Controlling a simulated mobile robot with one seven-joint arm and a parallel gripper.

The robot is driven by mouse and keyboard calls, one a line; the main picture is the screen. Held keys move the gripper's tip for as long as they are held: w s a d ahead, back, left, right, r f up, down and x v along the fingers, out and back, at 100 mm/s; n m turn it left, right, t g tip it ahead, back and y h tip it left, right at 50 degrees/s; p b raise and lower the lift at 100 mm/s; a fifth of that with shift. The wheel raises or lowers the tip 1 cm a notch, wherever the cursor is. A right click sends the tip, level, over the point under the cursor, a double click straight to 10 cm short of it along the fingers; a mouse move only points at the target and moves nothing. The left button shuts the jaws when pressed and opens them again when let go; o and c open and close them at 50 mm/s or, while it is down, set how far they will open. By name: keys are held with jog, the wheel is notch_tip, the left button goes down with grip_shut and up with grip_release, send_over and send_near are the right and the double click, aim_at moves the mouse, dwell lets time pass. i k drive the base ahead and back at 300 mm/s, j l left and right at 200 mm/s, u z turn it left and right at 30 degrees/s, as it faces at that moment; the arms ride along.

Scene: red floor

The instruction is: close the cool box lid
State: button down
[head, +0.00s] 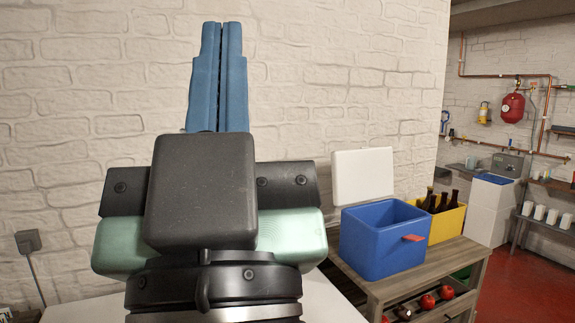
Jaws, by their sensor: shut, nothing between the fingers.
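The cool box (384,248) is a blue box with a red latch (413,238) on its front, standing on a wooden table at the right. Its white lid (363,176) stands upright at the back, so the box is open. My gripper (221,26) is raised at the left of the cool box, its blue fingers pointing up and pressed together. It is shut and empty, and apart from the lid. The inside bottom of the box is hidden.
A yellow crate (447,223) with dark bottles (434,200) stands right beside the cool box. The wooden table (440,258) has a lower shelf with red round items (428,301). A white brick wall (300,60) is behind. Red floor (530,285) is open at the right.

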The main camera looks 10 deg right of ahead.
aim_at(365, 174)
jog(key=i+l, duration=0.3)
jog(key=l, duration=0.15)
jog(key=i+l, duration=0.6)
jog(key=l, duration=0.25)
jog(key=i+l, duration=0.3)
jog(key=l, duration=0.15)
jog(key=i+l, duration=1.3)
jog(key=i, duration=0.15)
